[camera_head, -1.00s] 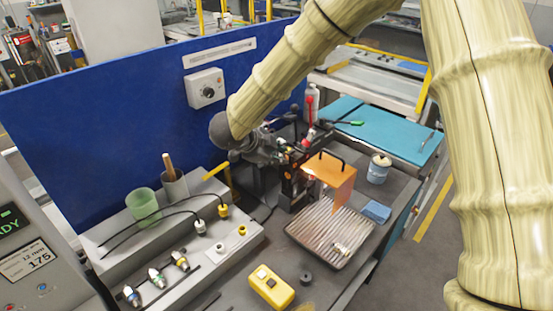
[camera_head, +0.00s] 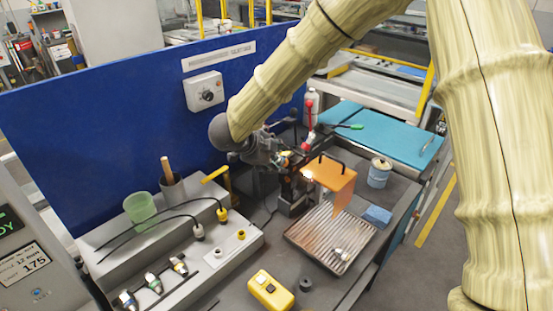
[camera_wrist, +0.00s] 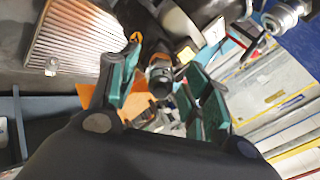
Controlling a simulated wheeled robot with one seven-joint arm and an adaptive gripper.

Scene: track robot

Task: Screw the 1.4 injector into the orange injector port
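My gripper (camera_wrist: 161,82) has teal-padded fingers spread apart in the wrist view. Between them, with gaps to the pads, is a dark cylindrical part with an orange ring (camera_wrist: 159,68); I cannot tell whether it is the orange injector port. In the head view my gripper (camera_head: 280,157) is at the dark fixture (camera_head: 292,195) behind the orange plate (camera_head: 330,174), with its fingertips mostly hidden. Injectors with coloured rings lie on the grey rack: blue (camera_head: 128,299), green (camera_head: 153,282) and yellow (camera_head: 179,265). No 1.4 marking is readable.
A ridged tray (camera_head: 318,237) holding a small metal fitting (camera_head: 342,254) lies in front of the fixture. A blue block (camera_head: 377,216) and tin (camera_head: 379,173) are to its right. A red-handled lever (camera_head: 309,108) stands close beside my gripper. A blue panel (camera_head: 110,120) rises behind.

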